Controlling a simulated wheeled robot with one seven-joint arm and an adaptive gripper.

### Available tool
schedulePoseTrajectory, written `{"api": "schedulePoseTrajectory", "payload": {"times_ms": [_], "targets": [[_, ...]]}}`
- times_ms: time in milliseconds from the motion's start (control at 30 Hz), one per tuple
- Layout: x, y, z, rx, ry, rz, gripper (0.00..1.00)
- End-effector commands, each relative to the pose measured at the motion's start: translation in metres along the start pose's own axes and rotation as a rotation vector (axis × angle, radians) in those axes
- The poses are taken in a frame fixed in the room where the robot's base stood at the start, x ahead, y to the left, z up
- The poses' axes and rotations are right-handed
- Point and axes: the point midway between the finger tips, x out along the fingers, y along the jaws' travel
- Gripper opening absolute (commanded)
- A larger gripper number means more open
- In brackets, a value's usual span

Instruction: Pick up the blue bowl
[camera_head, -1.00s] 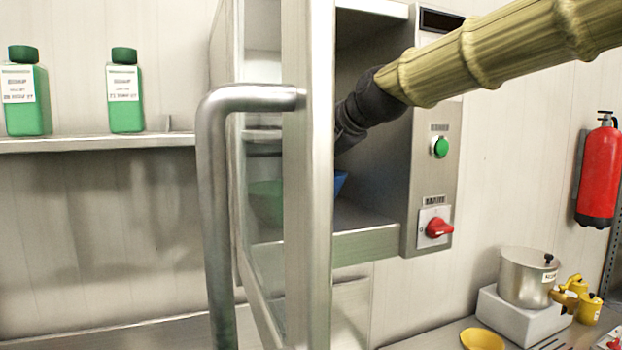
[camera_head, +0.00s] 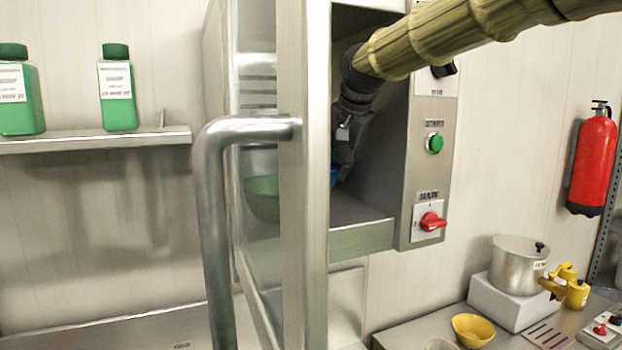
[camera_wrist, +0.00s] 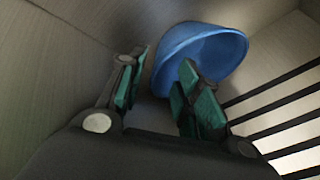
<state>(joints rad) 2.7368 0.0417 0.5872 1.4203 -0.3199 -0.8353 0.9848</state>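The blue bowl (camera_wrist: 205,40) lies tilted in the metal cabinet, its open side facing my wrist camera. In the head view only a small blue sliver (camera_head: 334,176) of it shows beside the door frame. A green bowl shape (camera_head: 262,198) shows through the door glass; I cannot tell whether it is the same bowl. My gripper (camera_wrist: 163,66) is open, its green-padded fingers apart. The bowl's near left edge lies between and just beyond the fingertips, and the right finger overlaps the bowl in view. Contact cannot be told. The head view shows my gripper (camera_head: 345,155) inside the cabinet, partly hidden.
The open glass door (camera_head: 313,230) with its curved handle (camera_head: 215,200) stands in front of the cabinet opening. The control panel (camera_head: 425,180) borders it on the right. Dark bars (camera_wrist: 270,110) run along the right in the wrist view. A yellow bowl (camera_head: 473,330) and pot (camera_head: 518,265) are lower right.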

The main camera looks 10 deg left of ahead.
Motion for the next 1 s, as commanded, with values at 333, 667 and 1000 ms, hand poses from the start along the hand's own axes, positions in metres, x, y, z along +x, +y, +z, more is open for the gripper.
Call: {"api": "schedulePoseTrajectory", "payload": {"times_ms": [333, 667, 1000], "targets": [[0.032, -0.001, -0.002, 0.0, -0.003, 0.002, 0.34], [0.049, 0.0, -0.001, 0.0, -0.001, -0.001, 0.34], [0.049, 0.0, -0.001, 0.0, 0.0, -0.001, 0.0]]}}
